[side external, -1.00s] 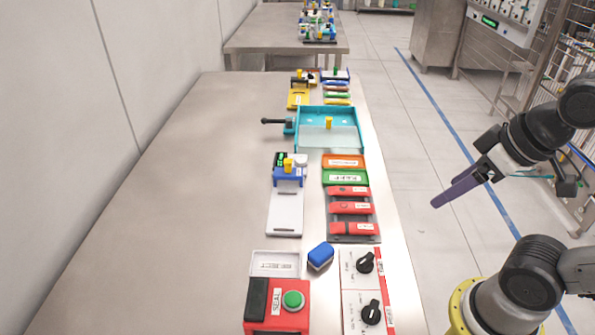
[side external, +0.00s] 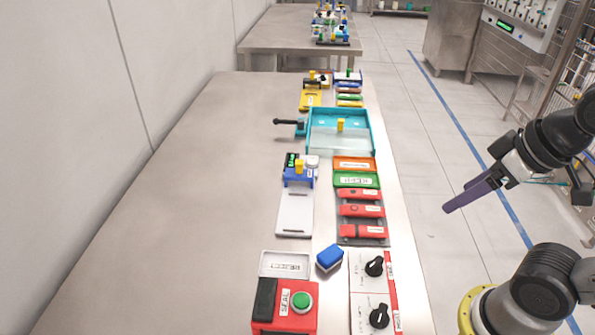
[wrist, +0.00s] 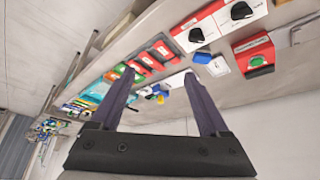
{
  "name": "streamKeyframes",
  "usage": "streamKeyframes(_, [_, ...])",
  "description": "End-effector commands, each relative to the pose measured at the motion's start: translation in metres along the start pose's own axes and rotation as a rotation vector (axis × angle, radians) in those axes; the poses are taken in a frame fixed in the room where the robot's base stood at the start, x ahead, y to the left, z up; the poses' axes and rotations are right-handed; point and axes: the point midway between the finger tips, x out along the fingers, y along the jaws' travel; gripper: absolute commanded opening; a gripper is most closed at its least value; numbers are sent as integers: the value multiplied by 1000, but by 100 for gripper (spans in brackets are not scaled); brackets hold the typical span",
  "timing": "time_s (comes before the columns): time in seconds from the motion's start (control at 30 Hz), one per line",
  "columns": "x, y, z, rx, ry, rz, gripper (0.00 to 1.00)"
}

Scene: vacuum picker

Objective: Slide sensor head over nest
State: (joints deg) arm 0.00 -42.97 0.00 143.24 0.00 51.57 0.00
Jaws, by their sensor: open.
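A blue head (side external: 300,179) with a yellow knob (side external: 299,167) and a small green-lit display (side external: 291,160) sits at the far end of a white slotted plate (side external: 295,214). It looks like the sensor head. A white round part (side external: 312,162) sits beside it; I cannot tell whether this is the nest. In the wrist view the blue head (wrist: 162,88) shows small between my fingers. My gripper (side external: 449,208), with long purple fingers, hangs off the bench's right side, well away from the head. The wrist view shows its fingers (wrist: 160,74) apart and nothing between them.
A teal tray (side external: 369,135) with a black side handle stands beyond the head. Red, green and orange blocks (side external: 361,210) line the right. A red seal box (side external: 285,306), blue block (side external: 329,258) and knob panels (side external: 364,290) are nearer. The bench's left half (side external: 210,210) is clear.

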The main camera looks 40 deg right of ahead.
Motion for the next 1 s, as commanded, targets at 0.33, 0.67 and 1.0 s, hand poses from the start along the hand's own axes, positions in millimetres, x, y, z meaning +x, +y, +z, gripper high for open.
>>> streamKeyframes(0.33, [-5, 0, 3, -86, -27, -1, 52])
streamKeyframes(0.67, [-62, -1, -94, -352, -44, -10, 52])
streamKeyframes(1.0, [-54, -6, -224, -591, -157, -54, 52])
